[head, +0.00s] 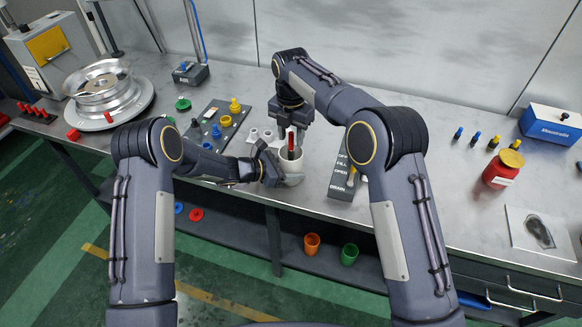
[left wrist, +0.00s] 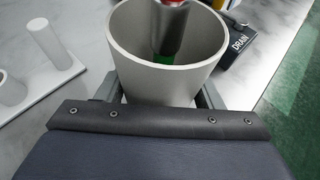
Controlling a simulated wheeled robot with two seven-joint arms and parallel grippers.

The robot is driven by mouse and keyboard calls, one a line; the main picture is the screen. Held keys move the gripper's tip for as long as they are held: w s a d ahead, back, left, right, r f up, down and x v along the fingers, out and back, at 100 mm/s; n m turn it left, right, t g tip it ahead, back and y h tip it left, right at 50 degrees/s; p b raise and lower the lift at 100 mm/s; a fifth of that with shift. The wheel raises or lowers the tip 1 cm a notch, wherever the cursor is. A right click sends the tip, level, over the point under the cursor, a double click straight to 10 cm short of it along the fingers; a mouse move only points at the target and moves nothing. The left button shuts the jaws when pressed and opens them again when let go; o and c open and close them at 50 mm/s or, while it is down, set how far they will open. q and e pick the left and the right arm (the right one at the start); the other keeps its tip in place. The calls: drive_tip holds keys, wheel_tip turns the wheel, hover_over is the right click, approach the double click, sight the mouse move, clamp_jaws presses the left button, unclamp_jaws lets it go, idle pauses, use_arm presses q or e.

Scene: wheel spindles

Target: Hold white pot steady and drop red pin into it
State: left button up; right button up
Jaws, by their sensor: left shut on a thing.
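The white pot (head: 290,167) stands near the front edge of the bench. My left gripper (head: 282,170) is shut on it, one finger on each side of its wall, as the left wrist view (left wrist: 160,92) shows. The red pin (head: 291,143) is upright over the pot, between the fingers of my right gripper (head: 291,136), which points down from above. In the left wrist view the pin's red part (left wrist: 172,4) is at the top edge, and something green shows inside the pot (left wrist: 165,80). Whether the right fingers press on the pin is unclear.
A dark board with coloured parts (head: 213,123) lies left of the pot. A dark labelled panel (head: 342,182) lies close on the right. A white stand with pegs (left wrist: 55,70) is nearby. A red jar (head: 502,170) and a blue box (head: 550,124) are far right.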

wheel_tip(320, 180, up, 11)
drive_tip(key=shift+r, duration=0.15)
idle(0.4)
use_arm(q)
drive_tip(key=o, duration=1.1)
drive_tip(key=shift+c, duration=0.2)
drive_tip(key=v, duration=1.2)
drive_tip(key=shift+r, duration=0.1)
use_arm(e)
drive_tip(key=shift+d, duration=0.1)
